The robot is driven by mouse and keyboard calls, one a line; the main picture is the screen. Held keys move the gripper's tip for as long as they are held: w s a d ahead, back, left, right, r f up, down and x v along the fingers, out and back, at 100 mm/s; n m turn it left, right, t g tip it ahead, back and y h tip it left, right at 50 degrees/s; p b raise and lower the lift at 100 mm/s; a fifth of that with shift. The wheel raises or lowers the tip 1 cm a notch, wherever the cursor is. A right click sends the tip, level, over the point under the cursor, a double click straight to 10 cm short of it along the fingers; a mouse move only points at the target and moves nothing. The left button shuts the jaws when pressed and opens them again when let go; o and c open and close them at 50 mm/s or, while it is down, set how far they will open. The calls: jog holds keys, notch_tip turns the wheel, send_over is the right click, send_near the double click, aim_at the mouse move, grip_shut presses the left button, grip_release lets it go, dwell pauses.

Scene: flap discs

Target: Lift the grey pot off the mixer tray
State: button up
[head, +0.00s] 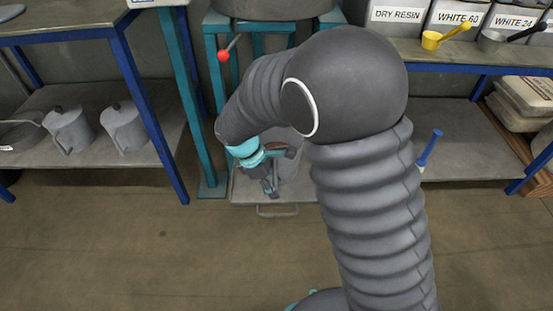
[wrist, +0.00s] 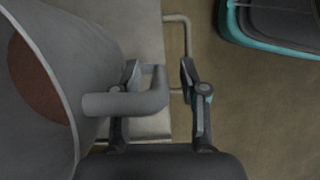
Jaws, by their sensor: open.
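The grey pot (wrist: 78,55) stands on the mixer tray (wrist: 143,25), at the left of the wrist view, with reddish-brown contents showing inside. Its handle (wrist: 128,103) reaches right and crosses in front of my left finger. The handle's outer end lies between the two fingers. My gripper (wrist: 160,68) is open, with a gap between the handle and the right finger. In the head view my gripper (head: 270,184) is low over the tray (head: 240,188). The pot (head: 291,165) is mostly hidden there by my arm and gripper.
Teal mixer legs (head: 212,130) flank the tray at the left. Two lidded grey pots (head: 68,130) stand on the left lower shelf. A blue scoop (head: 430,148) is on the right shelf. A red-knobbed lever (head: 224,56) sticks out above. The floor in front is clear.

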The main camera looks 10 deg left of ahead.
jog(key=shift+c, duration=0.2)
grip_shut()
jog(key=shift+r, duration=0.1)
jog(key=shift+r, duration=0.1)
